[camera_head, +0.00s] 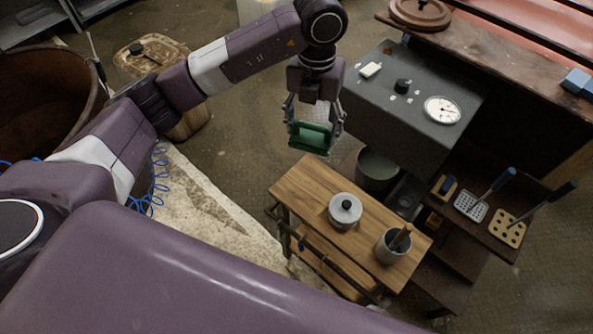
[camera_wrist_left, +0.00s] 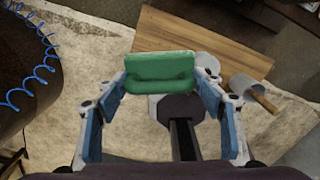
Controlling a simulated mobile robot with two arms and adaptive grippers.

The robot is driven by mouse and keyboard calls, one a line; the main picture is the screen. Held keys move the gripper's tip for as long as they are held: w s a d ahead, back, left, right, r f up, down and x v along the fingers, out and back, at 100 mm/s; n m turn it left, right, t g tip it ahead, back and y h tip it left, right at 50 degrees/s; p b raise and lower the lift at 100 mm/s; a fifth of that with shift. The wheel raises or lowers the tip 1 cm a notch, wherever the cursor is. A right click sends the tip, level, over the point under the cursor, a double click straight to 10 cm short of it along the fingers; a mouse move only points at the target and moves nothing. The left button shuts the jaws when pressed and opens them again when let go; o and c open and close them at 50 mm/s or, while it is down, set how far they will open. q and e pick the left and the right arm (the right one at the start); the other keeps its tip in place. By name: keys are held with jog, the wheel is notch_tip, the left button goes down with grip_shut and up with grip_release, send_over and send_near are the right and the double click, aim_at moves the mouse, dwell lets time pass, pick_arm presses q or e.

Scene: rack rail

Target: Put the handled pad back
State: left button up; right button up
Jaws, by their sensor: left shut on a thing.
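The green handled pad (camera_head: 309,138) is held between the fingers of my left gripper (camera_head: 314,124). It hangs in the air near the back left corner of the small wooden table (camera_head: 312,187). In the left wrist view the pad (camera_wrist_left: 162,66) spans the space between the two fingers, with its rounded handle bar toward the camera. A dark rail (camera_head: 335,268) runs along the table's near long side, with a small blue thing on it. My right gripper is not in view.
The table's left end is clear.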

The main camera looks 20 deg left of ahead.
pick_arm(q)
jog(key=f+p, duration=0.1)
jog(key=f, duration=1.4)
jog(key=shift+s+f, duration=0.1)
jog(key=shift+s, duration=0.1)
notch_tip(320, 180, down, 4)
jog(key=shift+f, duration=0.15)
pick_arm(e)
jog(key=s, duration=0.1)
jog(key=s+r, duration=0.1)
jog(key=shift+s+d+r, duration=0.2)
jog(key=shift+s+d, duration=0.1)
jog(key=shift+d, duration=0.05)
pick_arm(q)
jog(key=shift+f, duration=0.1)
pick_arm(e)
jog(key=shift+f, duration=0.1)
pick_arm(q)
jog(key=o, duration=1)
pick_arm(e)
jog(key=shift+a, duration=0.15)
